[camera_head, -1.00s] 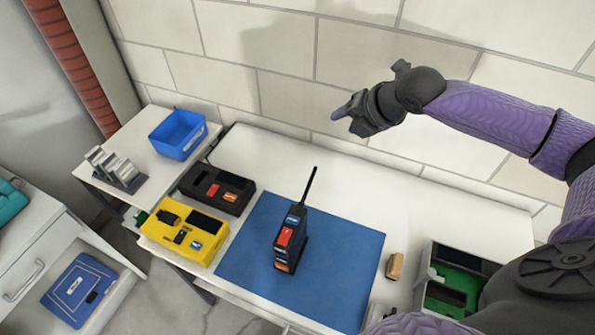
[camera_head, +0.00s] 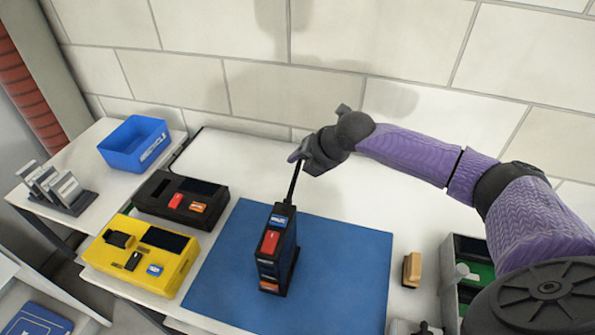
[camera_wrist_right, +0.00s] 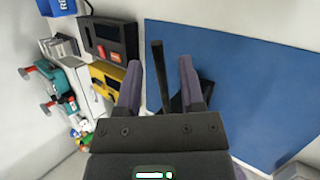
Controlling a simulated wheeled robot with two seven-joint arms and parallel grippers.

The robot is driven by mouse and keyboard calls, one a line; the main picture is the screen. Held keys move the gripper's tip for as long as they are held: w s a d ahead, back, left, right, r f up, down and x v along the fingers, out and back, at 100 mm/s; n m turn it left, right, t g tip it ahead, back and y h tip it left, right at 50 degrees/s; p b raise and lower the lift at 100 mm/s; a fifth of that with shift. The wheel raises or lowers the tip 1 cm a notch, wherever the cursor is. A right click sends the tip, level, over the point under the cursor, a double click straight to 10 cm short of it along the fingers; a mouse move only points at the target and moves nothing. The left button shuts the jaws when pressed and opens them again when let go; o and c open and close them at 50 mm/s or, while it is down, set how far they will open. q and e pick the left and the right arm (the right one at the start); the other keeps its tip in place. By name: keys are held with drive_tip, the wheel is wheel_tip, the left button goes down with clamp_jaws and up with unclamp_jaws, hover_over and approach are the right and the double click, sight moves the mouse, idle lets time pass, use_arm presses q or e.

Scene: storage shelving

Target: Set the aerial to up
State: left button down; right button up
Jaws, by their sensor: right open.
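A black handheld radio (camera_head: 277,252) with a red and a blue patch stands upright on the blue mat (camera_head: 345,270). Its thin black aerial (camera_head: 293,183) rises from the top and leans slightly to the right in the head view. My right gripper (camera_head: 298,158) is at the aerial's upper end. In the right wrist view the fingers (camera_wrist_right: 160,80) are apart, with the aerial (camera_wrist_right: 158,75) between them and a gap on each side. The radio body is mostly hidden behind the gripper there. My left gripper is not in view.
A yellow device (camera_head: 142,254) and a black device (camera_head: 181,199) lie left of the mat. A blue bin (camera_head: 135,145) and a grey rack (camera_head: 58,190) stand further left. A tan block (camera_head: 412,269) and a green-lined box (camera_head: 470,262) are right. The wall is close behind.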

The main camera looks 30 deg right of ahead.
drive_tip(key=shift+x, duration=1.15)
clamp_jaws()
idle(0.5)
